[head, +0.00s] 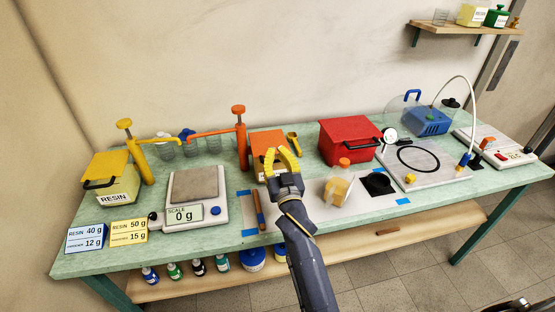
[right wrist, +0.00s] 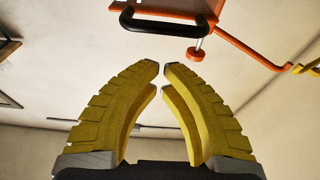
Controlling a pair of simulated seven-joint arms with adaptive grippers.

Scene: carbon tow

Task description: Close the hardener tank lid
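The orange hardener tank (head: 257,168) stands near the middle of the bench, partly hidden behind my right gripper (head: 281,152). Its orange lid (head: 266,138) shows above the yellow fingers; I cannot tell how far it is tilted. In the right wrist view the lid's black handle (right wrist: 165,26) crosses the top, above and beyond the fingertips. My right gripper also shows there (right wrist: 161,68), its fingertips nearly together and nothing between them. It looks apart from the handle. My left gripper is not in view.
An orange pump (head: 240,135) stands just left of the tank. Left are a scale (head: 195,185) and the yellow resin tank (head: 113,185). Right are a red box (head: 348,140), a jar (head: 337,187) with orange top, and a plate (head: 425,165).

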